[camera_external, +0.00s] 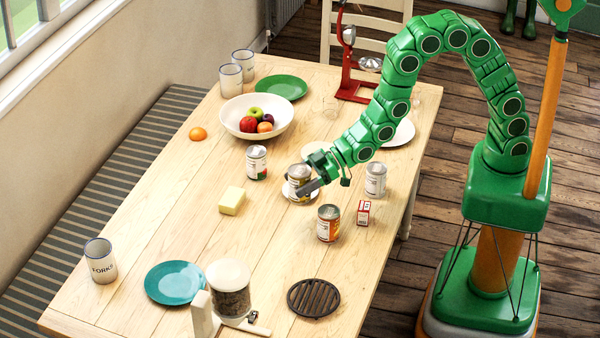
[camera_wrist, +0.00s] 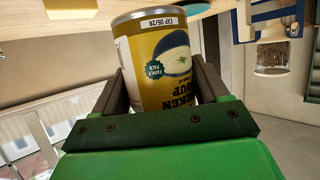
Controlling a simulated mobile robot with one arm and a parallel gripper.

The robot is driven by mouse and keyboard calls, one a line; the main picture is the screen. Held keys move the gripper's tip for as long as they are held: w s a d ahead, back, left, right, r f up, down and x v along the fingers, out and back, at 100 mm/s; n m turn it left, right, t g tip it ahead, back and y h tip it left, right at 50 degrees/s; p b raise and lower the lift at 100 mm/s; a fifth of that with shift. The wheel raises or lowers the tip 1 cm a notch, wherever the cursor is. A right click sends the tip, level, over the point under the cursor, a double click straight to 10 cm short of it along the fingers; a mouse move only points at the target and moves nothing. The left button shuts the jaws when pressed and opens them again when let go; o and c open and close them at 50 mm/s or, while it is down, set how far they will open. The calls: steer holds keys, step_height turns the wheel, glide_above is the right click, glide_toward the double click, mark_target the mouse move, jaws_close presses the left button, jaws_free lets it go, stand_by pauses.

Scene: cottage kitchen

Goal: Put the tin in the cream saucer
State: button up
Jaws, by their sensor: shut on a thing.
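A yellow-brown soup tin (camera_external: 300,176) is upright in my gripper (camera_external: 311,186). The wrist view shows the tin (camera_wrist: 160,62) between both fingers, which are shut on its sides. Another pale, cream-coloured disc (camera_external: 316,149) lies behind the tin, partly hidden by my arm.
Other tins stand close by: one at left (camera_external: 257,163), one at right (camera_external: 375,180), one in front (camera_external: 328,223). A small red box (camera_external: 363,212), butter-like block (camera_external: 232,201), fruit bowl (camera_external: 232,125) and black trivet (camera_external: 314,298) are also on the table.

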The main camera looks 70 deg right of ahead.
steer(key=shift+a+v, duration=0.25)
steer(key=shift+v, duration=1.75)
